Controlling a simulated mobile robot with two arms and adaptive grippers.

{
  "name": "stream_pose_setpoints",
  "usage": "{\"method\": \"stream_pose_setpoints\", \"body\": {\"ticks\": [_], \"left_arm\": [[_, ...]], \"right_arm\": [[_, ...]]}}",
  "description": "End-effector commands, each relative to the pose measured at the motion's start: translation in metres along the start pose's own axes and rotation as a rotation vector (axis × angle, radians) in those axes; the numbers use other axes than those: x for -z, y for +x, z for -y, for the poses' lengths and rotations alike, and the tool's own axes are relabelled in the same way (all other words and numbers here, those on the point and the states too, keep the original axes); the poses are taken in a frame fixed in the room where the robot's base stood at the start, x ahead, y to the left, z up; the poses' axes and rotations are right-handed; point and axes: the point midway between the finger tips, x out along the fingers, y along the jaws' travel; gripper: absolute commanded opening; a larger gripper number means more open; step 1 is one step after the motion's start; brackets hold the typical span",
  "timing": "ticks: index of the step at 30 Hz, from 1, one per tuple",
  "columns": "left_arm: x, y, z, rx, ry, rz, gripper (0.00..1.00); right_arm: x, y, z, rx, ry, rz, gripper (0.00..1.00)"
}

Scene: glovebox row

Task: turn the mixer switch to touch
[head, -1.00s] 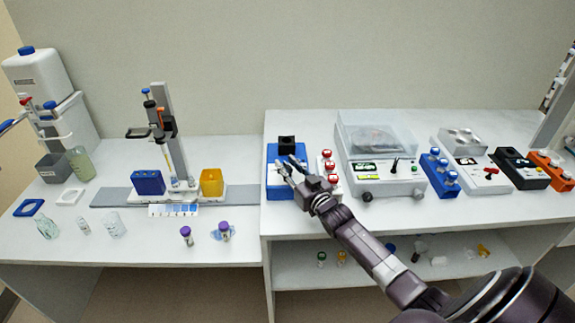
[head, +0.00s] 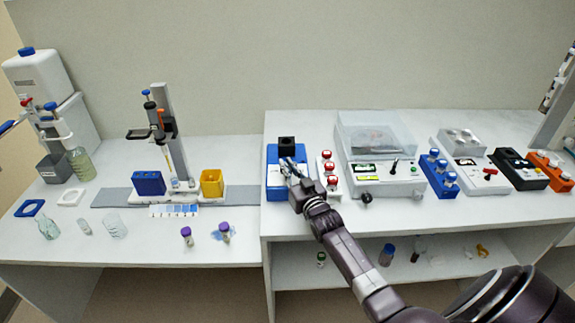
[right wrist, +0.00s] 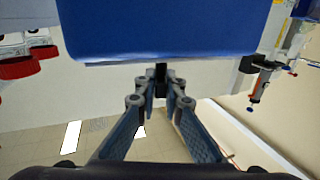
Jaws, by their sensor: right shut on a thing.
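The mixer is a blue box (head: 273,180) with a black cup (head: 287,147) on top, at the left end of the raised bench. In the right wrist view its blue body (right wrist: 160,28) fills the top. My right gripper (head: 291,172) is at the mixer's front and covers part of it. In the right wrist view the gripper (right wrist: 161,88) has its fingertips together around a small black piece (right wrist: 161,72) at the blue body's edge, which looks like the switch. Its setting cannot be read. My left gripper is not in view.
A white rack of red-capped vials (head: 336,188) stands close right of the mixer. A balance (head: 390,178) stands further right, then a blue rack (head: 438,178). A yellow container (head: 212,183) and a stand (head: 170,130) are on the lower bench to the left.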

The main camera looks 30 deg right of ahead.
Motion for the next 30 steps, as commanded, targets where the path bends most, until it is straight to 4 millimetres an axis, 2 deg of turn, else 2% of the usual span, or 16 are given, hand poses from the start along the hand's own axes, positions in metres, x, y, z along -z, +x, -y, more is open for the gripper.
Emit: {"method": "stream_pose_setpoints", "body": {"ticks": [1,15,29,30], "left_arm": [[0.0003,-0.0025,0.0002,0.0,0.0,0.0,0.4],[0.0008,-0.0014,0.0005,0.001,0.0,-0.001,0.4],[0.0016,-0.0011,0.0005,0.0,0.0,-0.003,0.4],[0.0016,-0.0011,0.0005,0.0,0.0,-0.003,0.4]], "right_arm": [[0.0064,0.0014,0.001,-0.022,0.008,-0.011,0.0],[0.0076,0.0017,-0.0019,-0.214,0.004,-0.015,0.0],[0.0063,0.0005,-0.0023,-0.242,-0.003,-0.009,0.0],[0.0062,0.0005,-0.0023,-0.242,-0.002,-0.009,0.09]]}}
